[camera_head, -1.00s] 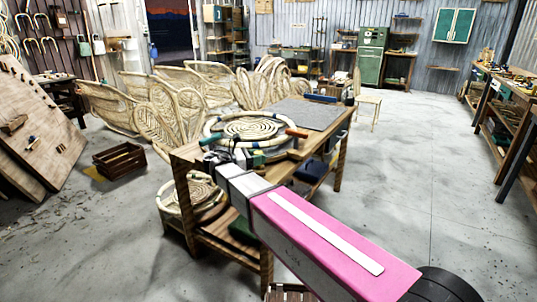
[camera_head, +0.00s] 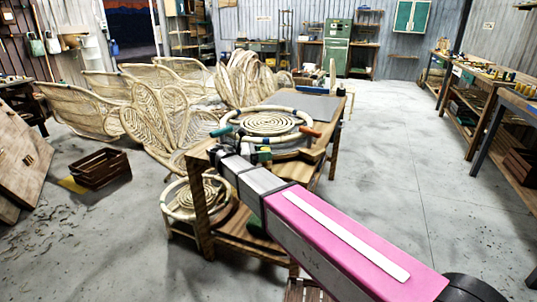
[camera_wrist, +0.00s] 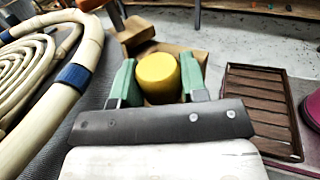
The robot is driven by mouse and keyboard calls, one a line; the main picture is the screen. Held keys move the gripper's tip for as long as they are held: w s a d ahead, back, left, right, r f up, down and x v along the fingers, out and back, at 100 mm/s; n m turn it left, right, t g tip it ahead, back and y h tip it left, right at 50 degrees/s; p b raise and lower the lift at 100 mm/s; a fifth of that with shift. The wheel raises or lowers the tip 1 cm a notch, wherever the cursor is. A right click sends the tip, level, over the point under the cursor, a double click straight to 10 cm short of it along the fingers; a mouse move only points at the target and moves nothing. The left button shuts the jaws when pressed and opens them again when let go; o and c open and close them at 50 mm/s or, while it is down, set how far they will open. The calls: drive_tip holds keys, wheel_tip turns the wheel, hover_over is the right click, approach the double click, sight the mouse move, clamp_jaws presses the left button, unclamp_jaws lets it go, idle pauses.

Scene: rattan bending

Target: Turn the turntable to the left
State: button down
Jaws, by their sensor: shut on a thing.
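The turntable (camera_head: 270,140) on the workbench carries a round rattan piece with a spiral centre (camera_head: 268,123). A green handle (camera_head: 221,131) shows at its left and an orange one (camera_head: 311,130) at its right. My gripper (camera_head: 260,153) is at the near edge of the turntable. In the wrist view its two green fingers stand on either side of a yellow rounded knob (camera_wrist: 158,78), shut on it. The rattan ring (camera_wrist: 88,60) with a blue band lies left of the fingers. The knob's lower part is hidden.
The workbench (camera_head: 318,150) has a grey mat (camera_head: 305,106) at its far end. A brown slatted tray (camera_wrist: 262,105) lies right of the fingers. Rattan chairs (camera_head: 165,120) crowd the left. A wooden crate (camera_head: 101,168) is on the floor. Floor at right is clear.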

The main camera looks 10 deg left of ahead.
drive_tip(key=shift+s, duration=0.1)
idle(0.3)
drive_tip(key=c, duration=0.7)
unclamp_jaws()
drive_tip(key=shift+o, duration=0.2)
drive_tip(key=shift+a, duration=0.1)
